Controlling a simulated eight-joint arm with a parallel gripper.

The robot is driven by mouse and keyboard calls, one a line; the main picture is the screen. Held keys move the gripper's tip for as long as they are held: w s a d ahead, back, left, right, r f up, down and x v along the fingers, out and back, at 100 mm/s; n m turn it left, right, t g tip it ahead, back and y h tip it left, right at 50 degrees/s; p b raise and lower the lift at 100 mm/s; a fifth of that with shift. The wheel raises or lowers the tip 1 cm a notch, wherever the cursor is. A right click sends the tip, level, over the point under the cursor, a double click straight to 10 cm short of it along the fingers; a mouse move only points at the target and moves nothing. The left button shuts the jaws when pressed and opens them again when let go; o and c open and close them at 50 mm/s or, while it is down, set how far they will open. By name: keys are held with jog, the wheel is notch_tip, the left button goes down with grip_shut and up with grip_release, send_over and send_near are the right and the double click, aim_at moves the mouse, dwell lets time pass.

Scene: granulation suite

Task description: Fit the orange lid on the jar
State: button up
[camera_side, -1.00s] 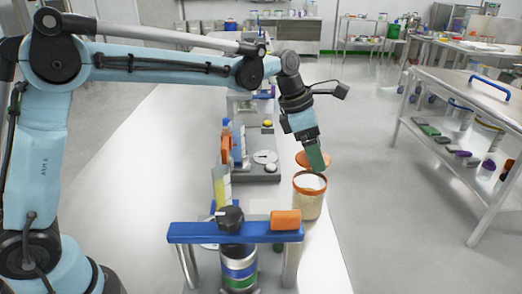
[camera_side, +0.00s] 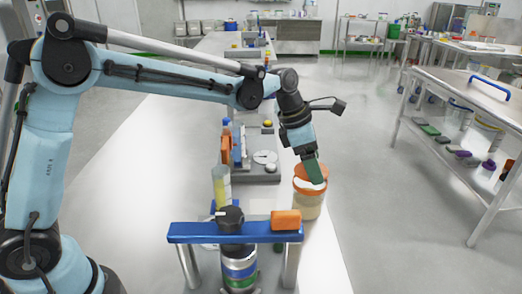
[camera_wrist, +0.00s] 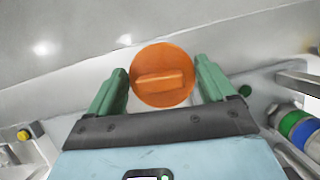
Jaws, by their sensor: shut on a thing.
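The orange lid (camera_wrist: 162,75) is a round disc with a raised bar across its top. In the wrist view it sits between the two green fingers of my gripper (camera_wrist: 162,84), which is shut on it. In the side view my gripper (camera_side: 314,178) points down and slightly right, at the mouth of the jar (camera_side: 309,207). The jar is pale beige with an orange band at its top and stands upright on the table. The lid is at the jar's mouth; my fingers partly hide it, and I cannot tell whether it is level or fully seated.
A blue-topped stand (camera_side: 235,232) with an orange block (camera_side: 286,220) is in front of the jar, to the left. A grey scale-like device (camera_side: 262,172) is behind it. A steel cart (camera_side: 470,110) stands to the right, beyond clear floor.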

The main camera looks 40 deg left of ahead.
jog(key=shift+f, duration=1)
dwell(0.7)
jog(key=o, duration=0.9)
jog(key=shift+c, duration=0.2)
jog(key=shift+r, duration=0.1)
jog(key=v, duration=1.2)
jog(key=s+a+f+m+t+y, duration=0.1)
jog(key=s+a+f+m+t, duration=0.1)
jog(key=s+m, duration=0.7)
jog(key=s+a+f+m+t+y, duration=0.2)
jog(key=s+a+f+m, duration=0.3)
jog(key=m, duration=1.2)
jog(key=s+a, duration=0.2)
jog(key=s, duration=0.2)
jog(key=shift+f+y, duration=0.3)
